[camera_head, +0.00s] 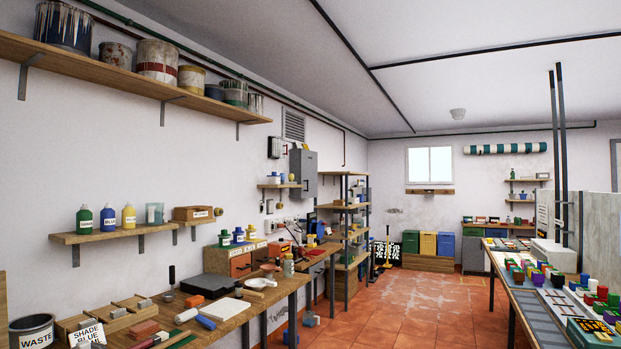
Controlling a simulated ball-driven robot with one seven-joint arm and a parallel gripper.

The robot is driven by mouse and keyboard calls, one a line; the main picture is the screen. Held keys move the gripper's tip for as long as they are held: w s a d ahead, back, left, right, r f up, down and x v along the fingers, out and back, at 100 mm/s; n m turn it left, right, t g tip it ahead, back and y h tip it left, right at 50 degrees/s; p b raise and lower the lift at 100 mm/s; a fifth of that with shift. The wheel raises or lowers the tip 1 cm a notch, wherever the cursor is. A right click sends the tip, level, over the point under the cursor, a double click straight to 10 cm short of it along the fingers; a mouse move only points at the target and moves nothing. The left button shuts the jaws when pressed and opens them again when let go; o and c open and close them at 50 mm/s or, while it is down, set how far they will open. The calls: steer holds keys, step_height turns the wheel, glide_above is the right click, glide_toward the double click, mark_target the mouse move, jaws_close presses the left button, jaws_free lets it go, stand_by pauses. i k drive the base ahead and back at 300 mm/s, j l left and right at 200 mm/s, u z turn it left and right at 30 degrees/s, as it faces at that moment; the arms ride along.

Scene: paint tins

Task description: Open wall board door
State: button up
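A grey wall board (303,174) hangs on the left wall, past the workbench's middle, seen at an angle from a distance. Its door looks shut, but it is too small to be sure. Its handle or latch cannot be made out clearly. My gripper is not in view.
A long wooden workbench (238,310) with tools and trays runs along the left wall, below the board. A small shelf (279,186) is beside the board, and a shelving rack (345,207) stands beyond it. A table of coloured pots (532,302) is at right. The tiled floor (425,309) between is largely clear.

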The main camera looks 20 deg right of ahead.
mark_target(308, 158)
steer(key=i, duration=0.9)
steer(key=i+l+z, duration=0.2)
steer(key=i, duration=0.25)
steer(key=i+j+z, duration=0.2)
steer(key=i, duration=0.25)
steer(key=i+z, duration=0.25)
steer(key=i, duration=0.25)
steer(key=i+j+z, duration=0.2)
steer(key=i, duration=0.25)
steer(key=i+j+z, duration=0.2)
steer(key=i, duration=0.25)
steer(key=i+l+z, duration=0.15)
steer(key=i+z, duration=0.15)
steer(key=i, duration=0.65)
steer(key=i+z, duration=0.3)
steer(key=i, duration=0.6)
steer(key=i+u, duration=0.2)
steer(key=i, duration=0.45)
steer(key=i+u, duration=0.25)
steer(key=i, duration=0.35)
steer(key=i+l+u, duration=0.2)
steer(key=i, duration=0.45)
